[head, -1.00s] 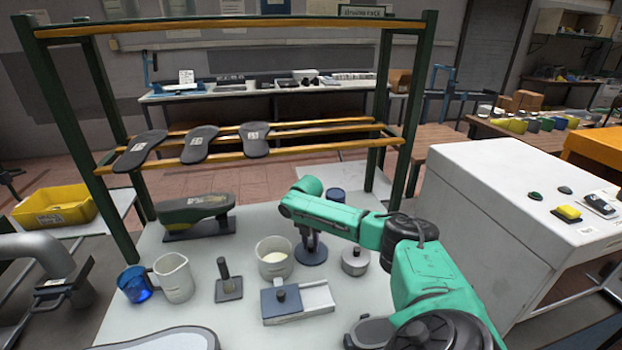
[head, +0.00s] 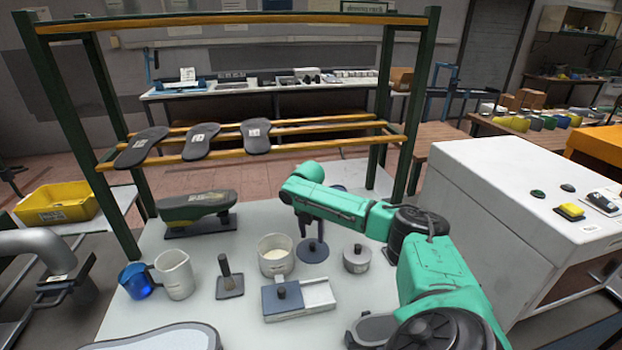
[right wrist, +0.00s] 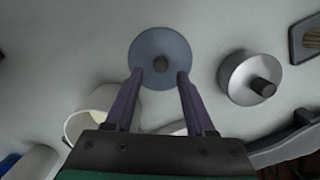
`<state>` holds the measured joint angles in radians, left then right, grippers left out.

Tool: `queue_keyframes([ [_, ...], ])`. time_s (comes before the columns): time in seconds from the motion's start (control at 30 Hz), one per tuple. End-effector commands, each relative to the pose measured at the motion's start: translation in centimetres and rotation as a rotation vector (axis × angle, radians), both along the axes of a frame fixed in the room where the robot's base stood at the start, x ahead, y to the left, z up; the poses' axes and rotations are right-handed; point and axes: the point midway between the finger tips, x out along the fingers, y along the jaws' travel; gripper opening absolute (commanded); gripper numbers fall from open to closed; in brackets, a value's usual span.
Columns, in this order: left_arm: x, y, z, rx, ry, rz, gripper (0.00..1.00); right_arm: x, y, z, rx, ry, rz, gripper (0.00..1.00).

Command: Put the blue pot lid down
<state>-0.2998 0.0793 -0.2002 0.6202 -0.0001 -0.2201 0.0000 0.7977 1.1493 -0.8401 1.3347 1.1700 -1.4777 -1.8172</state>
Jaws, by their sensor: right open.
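The blue pot lid (head: 313,252), a flat blue-grey disc with a dark knob, lies on the white table just right of the white pot (head: 275,258). How far the fingertips are above the lid is hard to tell. My left gripper is not in view.
A grey metal lidded pot (head: 356,259) stands close right of the lid. A sliding block (head: 298,300) lies in front. A white jug (head: 175,275), blue mug (head: 137,281) and small stamp (head: 229,280) stand left. A green-and-wood rack (head: 432,110) frames the table's back.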

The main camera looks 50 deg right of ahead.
Motion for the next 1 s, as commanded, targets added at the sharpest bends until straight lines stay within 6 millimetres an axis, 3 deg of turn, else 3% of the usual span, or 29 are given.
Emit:
queue_keyframes([
  [0.2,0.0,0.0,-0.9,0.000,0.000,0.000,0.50,-0.1,0.7,5.7,-0.001,-0.004,0.000,0.55],
  [0.33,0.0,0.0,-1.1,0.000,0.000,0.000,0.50,-0.2,0.9,7.6,0.002,-0.002,0.000,0.55],
  [1.0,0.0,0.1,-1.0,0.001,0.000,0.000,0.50,-0.3,0.9,8.1,0.001,0.000,0.000,0.55],
])
